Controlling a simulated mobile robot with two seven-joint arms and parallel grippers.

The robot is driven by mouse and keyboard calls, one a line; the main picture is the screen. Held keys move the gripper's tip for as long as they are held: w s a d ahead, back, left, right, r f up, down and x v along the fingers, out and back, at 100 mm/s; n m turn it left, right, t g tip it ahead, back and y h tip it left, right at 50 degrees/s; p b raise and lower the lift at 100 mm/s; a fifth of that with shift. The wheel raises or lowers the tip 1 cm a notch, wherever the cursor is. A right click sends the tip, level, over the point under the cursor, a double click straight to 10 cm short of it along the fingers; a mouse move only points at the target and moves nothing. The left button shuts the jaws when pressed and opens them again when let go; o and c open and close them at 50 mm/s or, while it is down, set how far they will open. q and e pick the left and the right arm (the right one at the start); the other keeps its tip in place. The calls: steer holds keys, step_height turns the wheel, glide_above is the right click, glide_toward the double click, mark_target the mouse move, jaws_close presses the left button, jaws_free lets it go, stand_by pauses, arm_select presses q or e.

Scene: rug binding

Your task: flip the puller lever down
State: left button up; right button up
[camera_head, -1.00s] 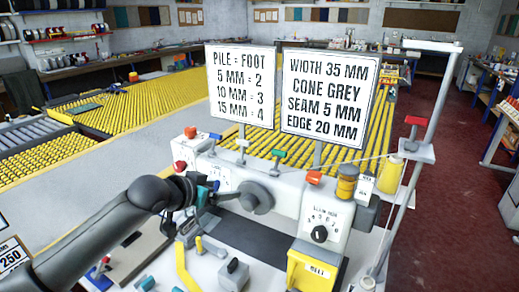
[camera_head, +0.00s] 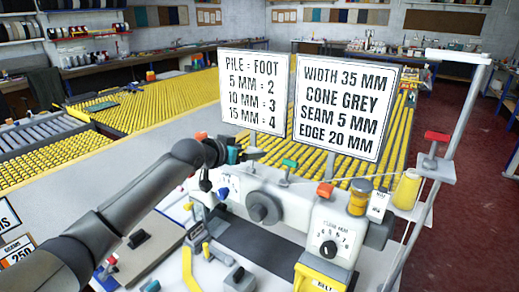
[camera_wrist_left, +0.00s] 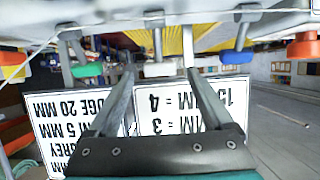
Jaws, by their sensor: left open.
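The white sewing machine (camera_head: 285,205) has a row of coloured levers along its top. They include an orange-red lever (camera_head: 201,135), a green lever (camera_head: 290,164) and an orange lever (camera_head: 325,190). I cannot tell by its look which is the puller lever. My left gripper (camera_head: 250,154) is at the row, left of the green lever. In the left wrist view, which is upside down, the open gripper (camera_wrist_left: 158,68) has a pale stem between or just beyond its fingertips. The green lever (camera_wrist_left: 87,70) and a blue lever (camera_wrist_left: 229,57) lie on either side. Contact is unclear.
Two signs, a smaller one (camera_head: 252,90) and a larger one (camera_head: 346,106), stand on posts close behind the levers. A thread stand (camera_head: 462,120) with a yellow cone (camera_head: 406,190) rises at the right. A yellow roller table (camera_head: 160,105) lies behind.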

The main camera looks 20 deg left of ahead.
mark_target(253, 150)
arm_select(q)
steer(key=x, duration=0.5)
steer(key=shift+w, duration=0.1)
steer(key=shift+x, duration=0.8)
steer(key=shift+w, duration=0.15)
